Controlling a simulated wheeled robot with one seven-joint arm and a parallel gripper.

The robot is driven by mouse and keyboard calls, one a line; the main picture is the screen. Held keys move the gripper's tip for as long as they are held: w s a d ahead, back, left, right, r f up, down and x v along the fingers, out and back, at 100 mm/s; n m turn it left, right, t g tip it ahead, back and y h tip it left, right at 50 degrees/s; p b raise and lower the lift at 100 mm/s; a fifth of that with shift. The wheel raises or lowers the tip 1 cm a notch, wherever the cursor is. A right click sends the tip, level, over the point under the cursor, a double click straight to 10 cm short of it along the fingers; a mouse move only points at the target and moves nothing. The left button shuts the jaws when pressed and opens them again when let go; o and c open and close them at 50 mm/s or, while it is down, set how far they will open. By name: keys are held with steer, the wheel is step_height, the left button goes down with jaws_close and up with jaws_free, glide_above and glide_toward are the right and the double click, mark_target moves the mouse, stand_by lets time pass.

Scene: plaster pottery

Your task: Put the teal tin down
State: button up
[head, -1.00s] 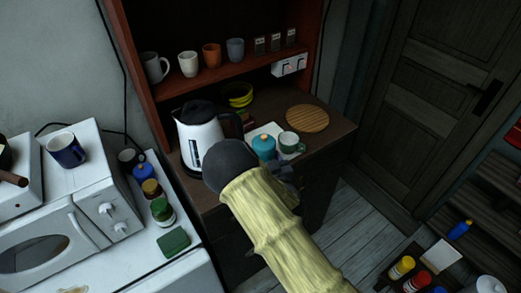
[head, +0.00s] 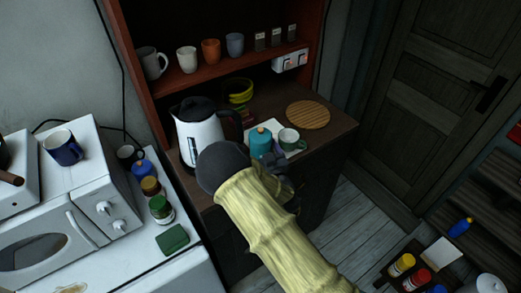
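The teal tin (head: 261,144), a small cylinder with an orange knob on its lid, is upright at the front of the dark brown cabinet top (head: 325,138), right of the kettle. My gripper (head: 277,165) is dark and small, right beside the tin's lower right side. My forearm and wrist hide part of it and the tin's base. I cannot tell whether its fingers are closed on the tin, or whether the tin touches the surface.
The white kettle (head: 200,136) stands left of the tin. The cabinet top's front right corner is bare.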

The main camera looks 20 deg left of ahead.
steer(key=b+v, duration=0.4)
steer(key=v, duration=0.8)
steer(key=shift+w+r, duration=0.1)
stand_by(0.6)
